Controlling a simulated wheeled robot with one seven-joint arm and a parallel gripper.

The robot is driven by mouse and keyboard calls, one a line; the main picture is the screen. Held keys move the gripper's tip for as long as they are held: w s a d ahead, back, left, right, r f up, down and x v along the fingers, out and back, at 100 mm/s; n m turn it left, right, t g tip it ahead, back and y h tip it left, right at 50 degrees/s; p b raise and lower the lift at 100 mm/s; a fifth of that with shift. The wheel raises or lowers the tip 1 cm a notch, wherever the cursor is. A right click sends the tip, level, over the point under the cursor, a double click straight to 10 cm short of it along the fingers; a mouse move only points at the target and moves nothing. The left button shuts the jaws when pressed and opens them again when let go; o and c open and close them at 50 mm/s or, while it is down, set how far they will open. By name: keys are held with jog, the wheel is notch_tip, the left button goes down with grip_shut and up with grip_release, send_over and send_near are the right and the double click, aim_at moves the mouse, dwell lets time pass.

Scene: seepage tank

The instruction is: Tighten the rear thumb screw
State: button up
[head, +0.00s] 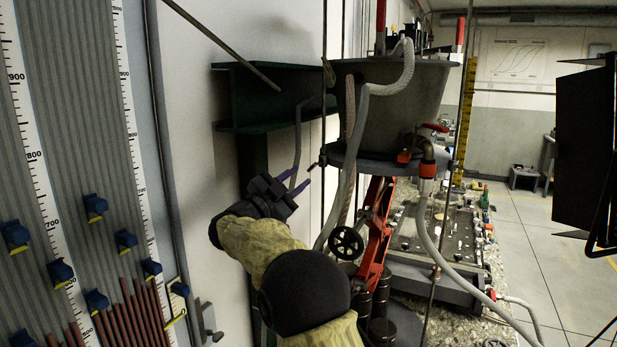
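A grey tank (405,100) stands on a dark round plate (385,163) in the middle of the head view. A small dark thumb screw (313,166) sticks out at the left edge of this plate, beside a thin vertical rod. I take it for the rear one. My gripper (299,179) is just left of and slightly below the screw in the picture. Its two purple fingers point up and right and are spread apart, with nothing seen between them. The fingers look apart from the screw, but I cannot tell the depth gap.
A green bracket (262,95) is fixed to the wall behind my gripper. Grey hoses (345,190) hang close on the right. A black handwheel (346,243) and red jack (375,235) are below the plate. A manometer board (70,130) fills the left.

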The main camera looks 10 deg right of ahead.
jog(key=b+v, duration=0.2)
jog(key=v, duration=0.7)
jog(key=shift+s+a, duration=0.1)
jog(key=shift+a, duration=0.05)
jog(key=s+d+f+n+y+p, duration=0.1)
jog(key=d+f+n+y+p, duration=0.1)
jog(key=f+n+y, duration=0.5)
jog(key=s+d+f+n+y+p, duration=0.2)
jog(key=f+n+y, duration=0.4)
jog(key=n+y, duration=0.35)
jog(key=s+d+f+g, duration=0.2)
jog(key=s+f, duration=0.3)
jog(key=s, duration=0.4)
jog(key=s+d+f+n+g+p, duration=0.1)
jog(key=s+d+f+g, duration=0.2)
jog(key=s, duration=0.6)
jog(key=s+d+f+n+g+p, duration=0.1)
jog(key=s+d+f+g, duration=0.2)
jog(key=s, duration=0.7)
notch_tip(320, 180, down, 4)
jog(key=g, duration=0.2)
jog(key=shift+r+g, duration=0.2)
jog(key=shift+g, duration=0.2)
